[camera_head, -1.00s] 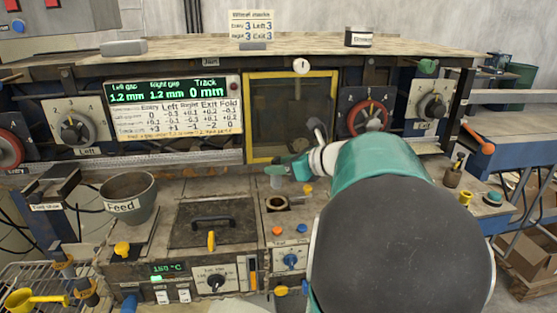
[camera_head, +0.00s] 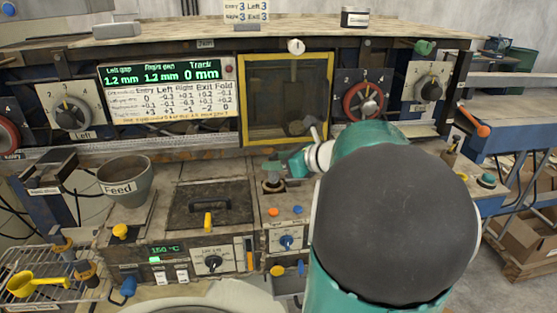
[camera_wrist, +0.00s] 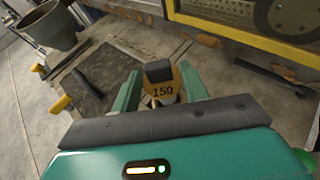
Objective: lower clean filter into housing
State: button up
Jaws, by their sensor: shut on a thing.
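My gripper (camera_head: 284,164) is shut on the clean filter, its arm reaching in from the right. In the wrist view the filter (camera_wrist: 161,90) has a dark cap and a tan band marked 150, between my two green fingers. The housing (camera_head: 273,187) is a round socket on the worn bench panel, right of the black-handled lid. The filter is at the housing's mouth, directly under my fingers. Its lower part is hidden, so I cannot tell how deep it sits or whether it touches the rim.
The handled lid (camera_head: 210,207) lies left of the housing, with the Feed pot (camera_head: 125,180) farther left. A yellow-framed window (camera_head: 287,98) stands close behind. A yellow scoop (camera_head: 35,283) lies on the rack at the lower left.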

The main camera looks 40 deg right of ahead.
aim_at(278, 178)
jog(key=shift+f, duration=1.6)
dwell(0.3)
jog(key=shift+f, duration=0.35)
jog(key=shift+f, duration=0.9)
jog(key=o, duration=1.1)
jog(key=shift+s+r, duration=0.1)
jog(key=shift+s+d+r, duration=0.15)
jog(key=shift+s, duration=0.1)
jog(key=v, duration=1.3)
